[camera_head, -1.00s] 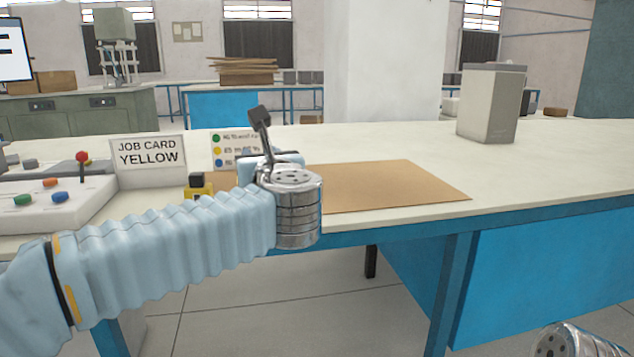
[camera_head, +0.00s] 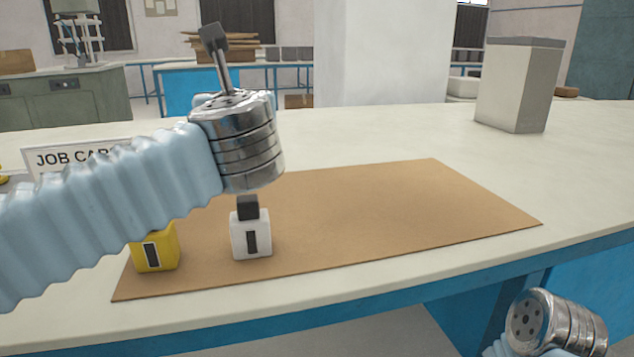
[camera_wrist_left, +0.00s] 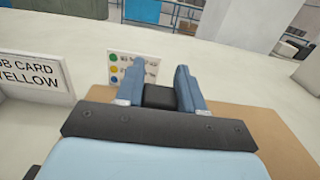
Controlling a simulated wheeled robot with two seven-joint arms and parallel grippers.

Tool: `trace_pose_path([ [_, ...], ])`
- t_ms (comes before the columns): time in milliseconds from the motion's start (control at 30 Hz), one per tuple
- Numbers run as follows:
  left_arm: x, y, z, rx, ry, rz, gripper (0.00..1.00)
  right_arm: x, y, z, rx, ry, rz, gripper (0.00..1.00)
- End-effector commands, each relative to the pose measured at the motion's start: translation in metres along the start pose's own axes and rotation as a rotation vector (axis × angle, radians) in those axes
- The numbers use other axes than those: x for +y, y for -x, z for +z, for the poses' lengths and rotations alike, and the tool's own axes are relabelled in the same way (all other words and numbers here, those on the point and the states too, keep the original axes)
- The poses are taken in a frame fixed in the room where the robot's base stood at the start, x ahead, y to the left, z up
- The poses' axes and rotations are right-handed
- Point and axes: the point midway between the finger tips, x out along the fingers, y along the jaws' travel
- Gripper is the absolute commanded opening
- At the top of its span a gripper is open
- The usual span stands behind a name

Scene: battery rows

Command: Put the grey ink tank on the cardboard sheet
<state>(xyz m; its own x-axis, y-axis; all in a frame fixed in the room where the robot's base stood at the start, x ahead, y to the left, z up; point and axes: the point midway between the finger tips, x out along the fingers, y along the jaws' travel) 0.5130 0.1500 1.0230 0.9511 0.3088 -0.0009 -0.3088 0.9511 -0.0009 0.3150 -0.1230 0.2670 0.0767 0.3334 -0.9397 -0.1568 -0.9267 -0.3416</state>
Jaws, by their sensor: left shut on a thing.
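My left gripper (camera_wrist_left: 161,68) is shut on an ink tank with a black top (camera_wrist_left: 160,97), seen between the two blue fingers in the left wrist view. The tank's body and colour are hidden there, and in the head view my wrist covers the fingers and the held tank. The tan cardboard sheet (camera_head: 400,210) lies flat on the bench; it also shows below and right of the gripper in the left wrist view (camera_wrist_left: 265,125). My right wrist shows at the lower right of the head view, its fingers out of sight.
A yellow ink tank (camera_head: 155,247) and a white one with a black cap (camera_head: 250,238) stand at the sheet's left front. The sheet's middle and right are bare. A grey bin (camera_head: 518,85) stands at the back right. A job card (camera_head: 75,157) stands left.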

Motion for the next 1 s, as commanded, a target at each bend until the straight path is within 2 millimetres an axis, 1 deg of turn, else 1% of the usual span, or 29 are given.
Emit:
trace_pose_path([
  [167, -0.037, -0.023, -0.019, 0.002, -0.006, -0.002, 0.00, -0.002, 0.004, 0.001, -0.002, 0.001, -0.001, 0.56],
  [300, -0.071, -0.045, -0.036, 0.002, -0.006, -0.002, 0.00, -0.005, 0.007, 0.002, -0.004, 0.003, -0.003, 0.56],
  [433, -0.089, -0.058, -0.065, 0.002, -0.005, -0.001, 0.00, -0.004, 0.004, 0.001, -0.004, 0.002, -0.003, 0.56],
  [533, -0.099, -0.065, -0.079, 0.001, -0.004, -0.001, 0.00, -0.003, 0.004, 0.001, -0.004, 0.002, -0.003, 0.56],
  [767, -0.111, -0.073, -0.097, 0.000, -0.003, 0.000, 0.00, -0.004, 0.005, 0.001, -0.003, 0.002, -0.003, 0.56],
  [800, -0.113, -0.074, -0.105, 0.001, -0.004, 0.000, 0.00, -0.003, 0.003, 0.001, -0.003, 0.002, -0.002, 0.56],
  [900, -0.112, -0.073, -0.121, 0.000, -0.004, 0.000, 0.00, -0.001, 0.001, 0.001, -0.001, 0.001, -0.001, 0.56],
  [1000, -0.111, -0.073, -0.127, 0.000, -0.001, 0.000, 0.00, -0.001, 0.001, 0.000, -0.001, 0.000, -0.001, 0.56],
])
